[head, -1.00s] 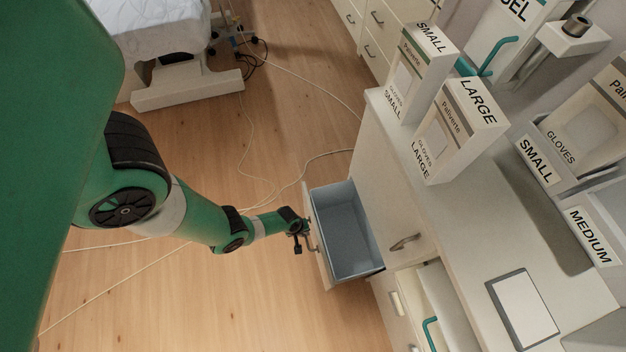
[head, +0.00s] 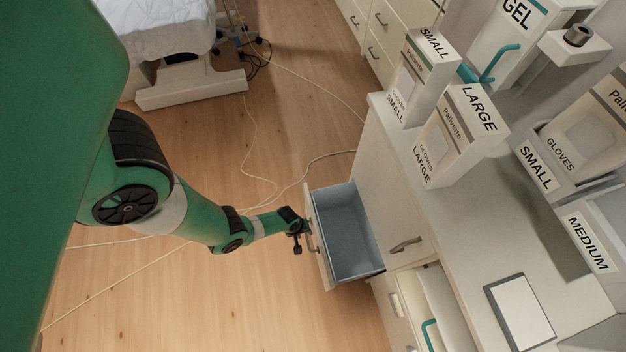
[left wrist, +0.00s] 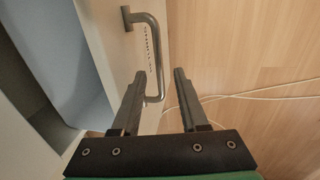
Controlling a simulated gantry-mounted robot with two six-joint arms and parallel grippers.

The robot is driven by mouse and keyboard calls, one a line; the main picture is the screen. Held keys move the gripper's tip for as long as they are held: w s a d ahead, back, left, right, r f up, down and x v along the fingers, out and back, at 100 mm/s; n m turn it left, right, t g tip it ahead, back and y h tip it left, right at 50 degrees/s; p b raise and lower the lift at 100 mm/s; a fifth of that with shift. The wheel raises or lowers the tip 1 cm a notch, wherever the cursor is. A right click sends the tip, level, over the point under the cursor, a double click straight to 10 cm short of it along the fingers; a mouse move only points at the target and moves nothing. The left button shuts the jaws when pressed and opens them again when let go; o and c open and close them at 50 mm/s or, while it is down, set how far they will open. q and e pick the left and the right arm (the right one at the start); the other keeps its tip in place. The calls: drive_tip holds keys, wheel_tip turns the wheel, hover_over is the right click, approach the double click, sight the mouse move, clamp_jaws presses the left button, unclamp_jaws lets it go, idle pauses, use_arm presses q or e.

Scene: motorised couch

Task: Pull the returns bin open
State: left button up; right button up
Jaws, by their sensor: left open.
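The returns bin (head: 352,236) is a drawer with a white front and an empty-looking blue-grey inside. It stands well out from the white cabinet. Its grey bar handle (left wrist: 158,55) shows in the left wrist view, beside small lettering too blurred to read. My left gripper (head: 298,238) is at the outer side of the bin front, by the handle. In the left wrist view my left gripper (left wrist: 160,72) is open, and the bar appears in the gap between its fingertips. I cannot tell whether a finger touches it. My right gripper is out of view.
Glove boxes (head: 463,135) stand on the cabinet top (head: 455,235). Another open compartment with a teal handle (head: 429,335) is nearer, right of the bin. Thin cables (head: 278,188) cross the wooden floor. A bed (head: 160,40) is at the back; floor left of the bin is otherwise clear.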

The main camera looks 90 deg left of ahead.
use_arm(q)
wheel_tip(320, 180, up, 10)
drive_tip(key=s+p, duration=0.2)
drive_tip(key=p, duration=0.5)
drive_tip(key=shift+d, duration=0.2)
